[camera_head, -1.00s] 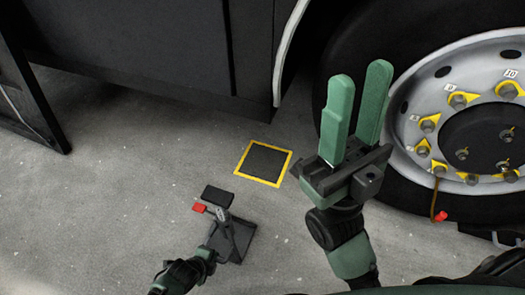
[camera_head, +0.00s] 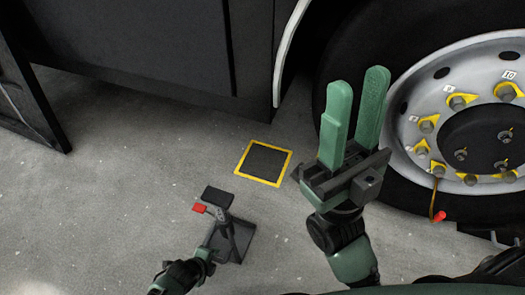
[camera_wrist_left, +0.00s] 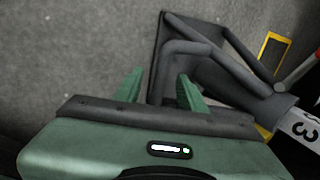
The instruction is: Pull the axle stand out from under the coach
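The axle stand (camera_head: 226,225) stands upright on the floor, clear of the coach body (camera_head: 150,45) in the head view. It has a dark top pad, a red knob and a dark base plate. My left gripper (camera_head: 208,258) is low at its near side. In the left wrist view the left gripper's fingers (camera_wrist_left: 160,88) are apart, with a dark bar of the stand (camera_wrist_left: 185,47) between them. Whether they press on it I cannot tell. My right gripper (camera_head: 357,115) points up, fingers apart and empty, in front of the wheel.
A yellow-edged dark square (camera_head: 263,162) lies on the floor between stand and coach. The coach wheel (camera_head: 410,115), with yellow nut markers and a red-tipped cord, fills the right. A dark panel (camera_head: 30,95) stands at the left. Floor left of the stand is clear.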

